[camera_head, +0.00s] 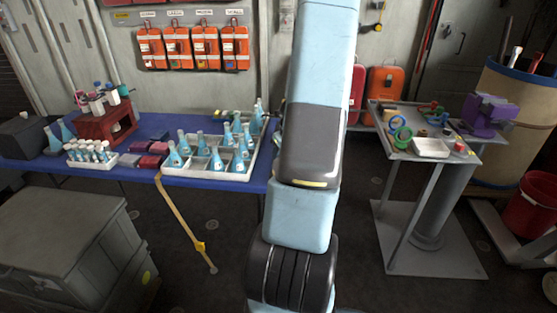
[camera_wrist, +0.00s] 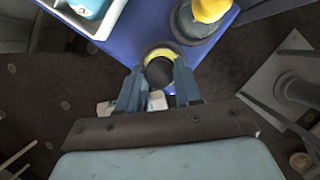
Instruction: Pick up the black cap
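The black cap (camera_wrist: 159,72) shows in the wrist view as a dark round disc with a yellowish ring around its far edge. It lies at the corner of the blue table (camera_wrist: 125,40). My gripper (camera_wrist: 159,75) has its two blue fingers apart, one at each side of the cap. Its fingertips overlap the cap's sides in the picture, and I cannot tell whether they touch it. In the head view my arm stands in front, and neither the cap nor my fingers can be made out.
A grey round base with a yellow top (camera_wrist: 208,10) stands close beyond the cap. A white tray (camera_head: 210,180) of blue flasks stands on the blue table. At right is a grey cart (camera_head: 390,107) with rings and a purple object (camera_head: 490,113). A grey crate (camera_head: 60,235) stands front left.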

